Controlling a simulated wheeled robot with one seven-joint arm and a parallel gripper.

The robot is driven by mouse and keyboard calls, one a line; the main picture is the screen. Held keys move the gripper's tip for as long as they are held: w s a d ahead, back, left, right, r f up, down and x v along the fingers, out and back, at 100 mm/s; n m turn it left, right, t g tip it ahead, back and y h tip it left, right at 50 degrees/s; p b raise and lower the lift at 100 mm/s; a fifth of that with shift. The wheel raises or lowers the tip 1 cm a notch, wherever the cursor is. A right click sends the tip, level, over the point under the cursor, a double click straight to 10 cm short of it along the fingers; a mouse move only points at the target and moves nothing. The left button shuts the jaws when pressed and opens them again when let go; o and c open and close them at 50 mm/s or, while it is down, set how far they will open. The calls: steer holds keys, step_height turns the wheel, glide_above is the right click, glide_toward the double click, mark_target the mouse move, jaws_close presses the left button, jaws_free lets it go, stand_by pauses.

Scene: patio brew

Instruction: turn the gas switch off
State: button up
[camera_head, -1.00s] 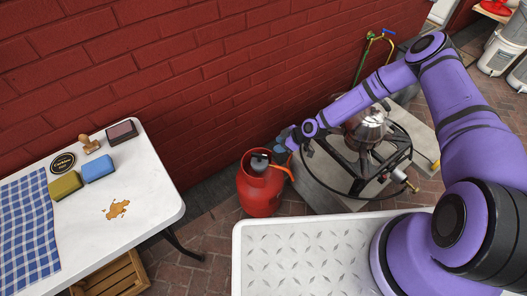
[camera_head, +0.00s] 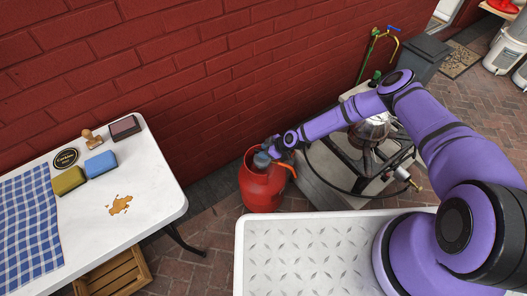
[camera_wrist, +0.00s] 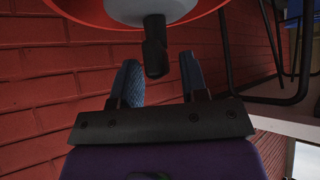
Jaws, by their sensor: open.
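The red gas bottle (camera_head: 262,192) stands on the bricks between the white table and the burner stand. My gripper (camera_head: 267,156) is at the top of the bottle, by its collar, and hides most of the valve there. In the wrist view the bottle's red collar (camera_wrist: 215,10) runs along the top, with a pale grey valve body (camera_wrist: 172,10) inside it. A dark knob (camera_wrist: 155,52), seemingly the gas switch, points toward my gripper (camera_wrist: 158,78). The two fingers are open, one each side of the knob's end, with gaps showing. Its setting cannot be read.
The burner stand (camera_head: 325,182) with a metal pot (camera_head: 372,128) and a black hose is right of the bottle, under my arm. The white table (camera_head: 150,215) is at left, with a cloth, sponges and a brown spill. The brick wall (camera_head: 200,90) is close behind.

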steer(key=shift+w+a+f, duration=0.1)
steer(key=shift+a+f, duration=0.15)
steer(key=shift+c, duration=0.4)
jaws_close()
